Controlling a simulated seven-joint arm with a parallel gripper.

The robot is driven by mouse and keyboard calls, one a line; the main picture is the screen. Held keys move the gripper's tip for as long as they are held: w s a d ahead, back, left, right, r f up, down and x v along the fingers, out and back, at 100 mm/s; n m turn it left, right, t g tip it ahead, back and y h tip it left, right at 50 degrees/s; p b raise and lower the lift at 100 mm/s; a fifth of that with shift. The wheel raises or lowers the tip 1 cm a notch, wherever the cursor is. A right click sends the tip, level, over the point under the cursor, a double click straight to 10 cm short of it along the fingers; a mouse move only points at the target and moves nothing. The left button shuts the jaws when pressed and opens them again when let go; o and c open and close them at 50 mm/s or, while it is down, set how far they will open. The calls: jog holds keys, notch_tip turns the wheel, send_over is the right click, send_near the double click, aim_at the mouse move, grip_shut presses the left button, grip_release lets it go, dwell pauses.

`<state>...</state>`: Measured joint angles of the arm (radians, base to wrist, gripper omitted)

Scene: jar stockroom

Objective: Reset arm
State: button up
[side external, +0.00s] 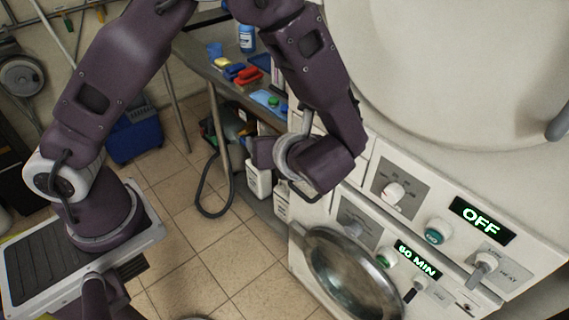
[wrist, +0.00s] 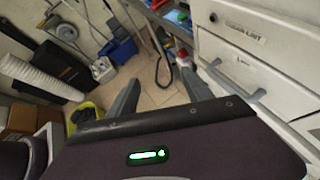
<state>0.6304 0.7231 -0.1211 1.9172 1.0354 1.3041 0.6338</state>
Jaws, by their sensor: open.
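My gripper (wrist: 159,77) shows in the wrist view with its two grey fingers spread apart and nothing between them. Tiled floor shows beyond the fingers. In the side view my arm bends over from the left, and its wrist end hangs in front of the white machine's left side, above the round metal pan (side external: 345,275). The fingers are hard to make out there.
The white machine panel (side external: 383,187) has several knobs and displays reading "OFF" (side external: 482,221) and "60 MIN" (side external: 418,259). A cluttered bench (side external: 200,62) stands behind my arm. A blue bucket (side external: 135,136) is on the floor. Open tiled floor lies between.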

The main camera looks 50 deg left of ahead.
jog(key=s+a+r+n+g+h, duration=0.3)
jog(key=s+a+r+n+h, duration=0.25)
jog(key=s+r+n, duration=0.65)
jog(key=s+d+r+n+t+h, duration=0.2)
jog(key=s+d+n+t+h, duration=0.2)
jog(key=n, duration=0.8)
jog(key=shift+s+d+r+t+h, duration=0.15)
jog(key=shift+s+r+t+h, duration=0.3)
jog(key=shift+h, duration=0.3)
